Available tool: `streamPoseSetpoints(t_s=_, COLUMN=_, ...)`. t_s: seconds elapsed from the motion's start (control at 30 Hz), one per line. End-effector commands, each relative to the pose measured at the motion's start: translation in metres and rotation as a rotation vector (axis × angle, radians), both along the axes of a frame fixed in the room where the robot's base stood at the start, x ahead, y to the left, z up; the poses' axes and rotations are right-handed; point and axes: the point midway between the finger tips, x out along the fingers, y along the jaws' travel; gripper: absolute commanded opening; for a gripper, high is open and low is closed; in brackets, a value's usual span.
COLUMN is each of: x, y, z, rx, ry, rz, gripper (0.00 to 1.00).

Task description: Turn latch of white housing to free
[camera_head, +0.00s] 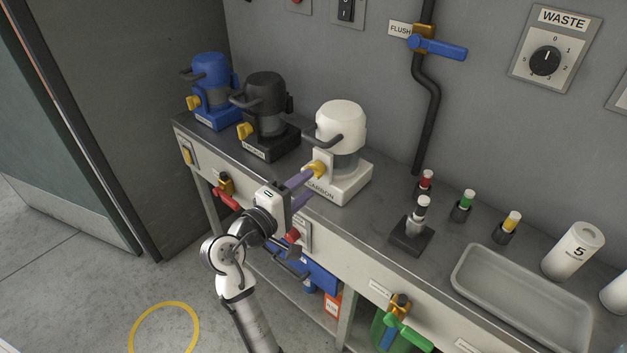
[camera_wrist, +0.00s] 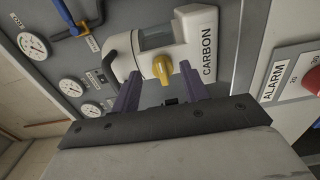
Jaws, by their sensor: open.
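The white housing (camera_head: 341,121) stands on the bench, labelled CARBON on its base, with a dark handle on its front. It also shows in the wrist view (camera_wrist: 187,28). Its yellow latch (camera_head: 317,169) sits low on the front, and in the wrist view the latch (camera_wrist: 162,69) lies ahead between my fingers. My gripper (camera_head: 303,190) is open, its two purple fingers pointing at the latch. In the wrist view the gripper (camera_wrist: 160,88) has one finger on each side of the latch's line. I cannot tell whether a finger touches it.
A black housing (camera_head: 265,105) and a blue housing (camera_head: 211,85) stand to the left. A dark stand (camera_head: 412,236) and a grey tray (camera_head: 522,300) are to the right. Below the bench's front edge are a red alarm knob (camera_head: 293,236) and a red-handled valve (camera_head: 226,198).

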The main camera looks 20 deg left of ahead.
Motion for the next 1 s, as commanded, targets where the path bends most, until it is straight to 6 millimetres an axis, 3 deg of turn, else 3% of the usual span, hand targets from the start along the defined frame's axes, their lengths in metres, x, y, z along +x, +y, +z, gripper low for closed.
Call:
streamPoseSetpoints(t_s=0.2, x=-0.049, y=0.019, z=-0.001, rx=0.001, ry=0.0, rz=0.007, gripper=0.45)
streamPoseSetpoints(t_s=0.4, x=-0.078, y=0.03, z=0.0, rx=0.0, ry=0.0, rz=0.006, gripper=0.45)
streamPoseSetpoints(t_s=0.6, x=-0.088, y=0.033, z=0.0, rx=0.0, ry=0.0, rz=0.005, gripper=0.45)
streamPoseSetpoints(t_s=1.0, x=-0.088, y=0.033, z=0.0, rx=0.0, ry=0.0, rz=0.004, gripper=0.45)
